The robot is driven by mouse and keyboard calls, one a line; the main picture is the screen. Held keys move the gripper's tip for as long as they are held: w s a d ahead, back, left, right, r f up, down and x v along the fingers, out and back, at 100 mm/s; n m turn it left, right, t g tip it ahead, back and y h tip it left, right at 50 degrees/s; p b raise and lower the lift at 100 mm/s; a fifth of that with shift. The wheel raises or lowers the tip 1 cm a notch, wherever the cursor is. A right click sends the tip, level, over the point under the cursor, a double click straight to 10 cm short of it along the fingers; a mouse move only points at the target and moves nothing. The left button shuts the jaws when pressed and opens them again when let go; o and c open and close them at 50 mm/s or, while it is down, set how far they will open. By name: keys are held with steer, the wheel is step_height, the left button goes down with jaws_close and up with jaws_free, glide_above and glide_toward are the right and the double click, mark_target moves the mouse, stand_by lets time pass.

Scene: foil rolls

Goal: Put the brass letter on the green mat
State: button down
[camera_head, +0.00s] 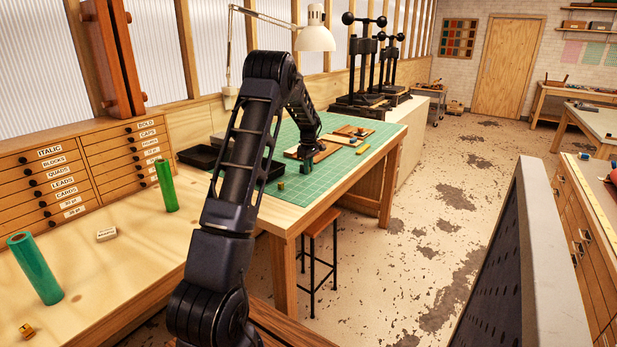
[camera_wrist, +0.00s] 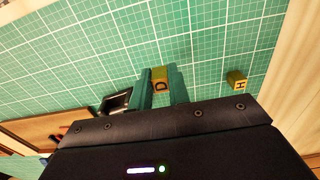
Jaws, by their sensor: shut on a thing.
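My gripper (camera_wrist: 161,84) is shut on a small brass letter block marked D (camera_wrist: 159,75), held between its two teal fingers. The green mat (camera_wrist: 100,48) with its white grid lies under the block. I cannot tell whether the block touches the mat. In the head view my gripper (camera_head: 307,158) is low over the mat (camera_head: 325,188), and the held block is hidden there. A second brass block marked H (camera_wrist: 237,79) sits on the mat to one side; it shows in the head view (camera_head: 281,185) near the mat's front left edge.
A wooden board (camera_head: 322,153) with small items lies beside my gripper. A dark tray (camera_head: 199,157) is left of the mat. The mat's near part is mostly clear.

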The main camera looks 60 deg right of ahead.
mark_target(308, 182)
steer(key=shift+f, duration=2.05)
steer(key=shift+f, duration=0.15)
steer(key=c, duration=1.3)
jaws_free()
